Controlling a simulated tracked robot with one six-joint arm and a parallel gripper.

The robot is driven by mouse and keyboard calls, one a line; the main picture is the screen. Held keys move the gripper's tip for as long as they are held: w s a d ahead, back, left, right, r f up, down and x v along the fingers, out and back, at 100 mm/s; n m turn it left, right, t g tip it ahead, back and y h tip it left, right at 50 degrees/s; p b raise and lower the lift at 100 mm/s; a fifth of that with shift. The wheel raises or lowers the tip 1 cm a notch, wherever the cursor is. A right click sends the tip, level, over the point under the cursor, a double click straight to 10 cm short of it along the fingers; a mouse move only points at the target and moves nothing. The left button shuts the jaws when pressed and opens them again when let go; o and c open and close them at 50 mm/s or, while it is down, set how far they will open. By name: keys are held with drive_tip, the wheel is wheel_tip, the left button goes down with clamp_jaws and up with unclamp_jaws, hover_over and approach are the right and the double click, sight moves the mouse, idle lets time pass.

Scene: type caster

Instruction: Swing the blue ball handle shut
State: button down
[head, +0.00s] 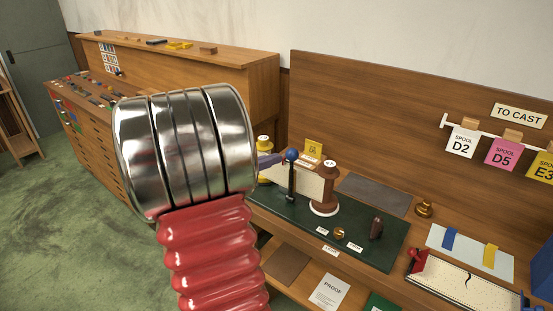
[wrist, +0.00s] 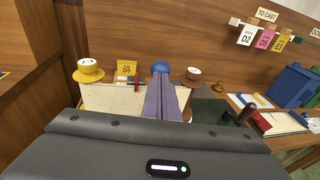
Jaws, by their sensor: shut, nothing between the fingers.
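The blue ball handle (head: 292,155) tops a dark upright lever (head: 291,185) on the dark green board. The lever looks nearly vertical. In the wrist view the blue ball (wrist: 160,66) shows just beyond my fingertips, and the lever below it is hidden. My gripper (head: 280,159) has purple fingers, shut with nothing between them. Its tips are just left of the ball in the head view; I cannot tell whether they touch it. The fingers also show in the wrist view (wrist: 162,80).
A brown spool (head: 327,180) stands right of the lever, and a yellow spool (wrist: 88,72) stands left. A cream perforated sheet (wrist: 110,98) lies between them. A small dark brown handle (head: 376,228) stands at the board's right. My arm covers the bench's left part.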

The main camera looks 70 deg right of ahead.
drive_tip(key=v, duration=1.1)
drive_tip(key=shift+d, duration=0.1)
idle(0.5)
drive_tip(key=s+a+f+m+y, duration=0.2)
drive_tip(key=a+f+m+y, duration=0.25)
drive_tip(key=f, duration=0.25)
drive_tip(key=w+a+f+m+t+y, duration=0.2)
drive_tip(key=a+m, duration=0.1)
drive_tip(key=a, duration=0.4)
drive_tip(key=w+a+f+m+t+y, duration=0.1)
drive_tip(key=a+f+m+t+y, duration=0.15)
drive_tip(key=a, duration=0.35)
drive_tip(key=w+a+r+t+y, duration=0.1)
drive_tip(key=a+r+t, duration=0.2)
drive_tip(key=a, duration=0.6)
drive_tip(key=w+a+r+m+t+y, duration=0.1)
drive_tip(key=w+a+r+t+y, duration=0.1)
drive_tip(key=a, duration=0.6)
drive_tip(key=w+a+r+m+t+y, duration=0.1)
drive_tip(key=a+r+t, duration=0.3)
drive_tip(key=a, duration=0.5)
drive_tip(key=shift+w+a+y, duration=0.35)
drive_tip(key=shift+w+y, duration=0.15)
drive_tip(key=shift+w, duration=0.15)
